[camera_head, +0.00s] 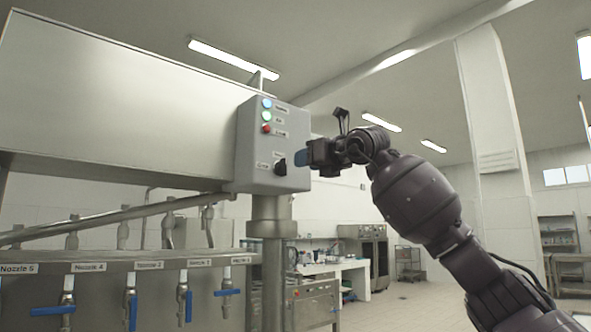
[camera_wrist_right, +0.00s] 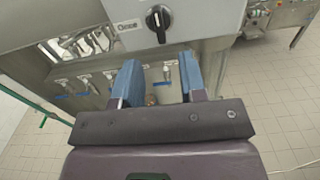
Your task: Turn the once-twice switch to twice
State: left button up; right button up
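The once-twice switch (camera_head: 280,167) is a black rotary knob low on the face of the grey control box (camera_head: 246,150), with small labels beside and above it. In the right wrist view the knob (camera_wrist_right: 158,18) shows a white pointer line, near the top, beyond the fingertips. Its label to the left seems to read "Once". My right gripper (camera_head: 302,160) is to the right of the knob in the head view, apart from it. In the wrist view its two blue fingers (camera_wrist_right: 160,80) stand apart with nothing between them. My left gripper is not in view.
Blue, green and red buttons (camera_head: 266,116) sit above the switch on the box. A metal post (camera_head: 270,250) holds the box. A row of nozzles with blue valve handles (camera_head: 130,305) stands lower left. The floor to the right is open.

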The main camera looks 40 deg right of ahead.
jog(key=s, duration=0.3)
jog(key=shift+d, duration=0.1)
dwell(0.3)
